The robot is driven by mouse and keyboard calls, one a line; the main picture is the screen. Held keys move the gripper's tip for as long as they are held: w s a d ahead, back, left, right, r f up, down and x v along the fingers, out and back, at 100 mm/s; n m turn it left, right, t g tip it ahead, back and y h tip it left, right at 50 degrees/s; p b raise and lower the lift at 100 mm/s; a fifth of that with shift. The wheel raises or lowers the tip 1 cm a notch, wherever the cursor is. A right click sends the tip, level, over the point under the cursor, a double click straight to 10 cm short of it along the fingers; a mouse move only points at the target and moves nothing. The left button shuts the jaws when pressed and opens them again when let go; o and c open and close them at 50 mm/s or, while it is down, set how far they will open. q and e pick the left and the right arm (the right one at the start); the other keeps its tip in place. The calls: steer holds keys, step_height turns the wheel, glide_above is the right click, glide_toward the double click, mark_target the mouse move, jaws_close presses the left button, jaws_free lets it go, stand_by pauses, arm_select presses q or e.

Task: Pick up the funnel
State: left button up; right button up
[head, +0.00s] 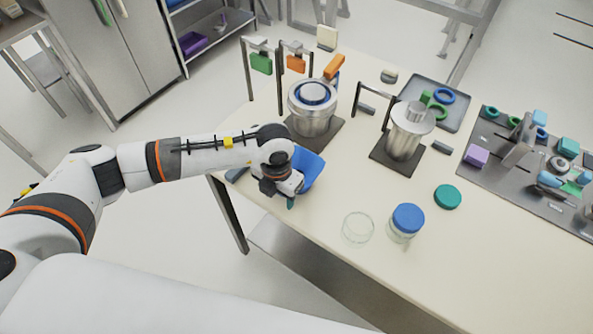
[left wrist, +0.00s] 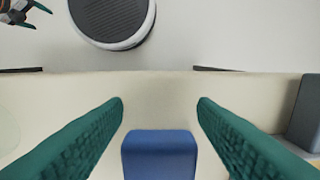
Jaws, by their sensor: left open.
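The blue funnel (head: 308,168) is at the table's front left edge, partly hidden behind my left gripper in the head view. I take this blue piece for the funnel; its full shape is not visible. My left gripper (head: 291,198) is over the near side of it, pointing down. In the left wrist view, a blue rounded part (left wrist: 160,155) lies between the two spread teal fingers of the left gripper (left wrist: 160,104), with gaps on both sides. In that view, my right gripper (left wrist: 28,12) seems to show at the top left, too small to read.
A glass dish (head: 358,227) and a blue-lidded jar (head: 407,220) stand to the right, with a teal lid (head: 447,196) beyond. A metal pot (head: 312,110) stands behind the funnel. A grey block (left wrist: 304,115) lies beside the gripper. The front right of the table is clear.

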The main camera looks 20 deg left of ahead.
arm_select(q)
steer(key=shift+c, duration=0.4)
steer(key=c, duration=1)
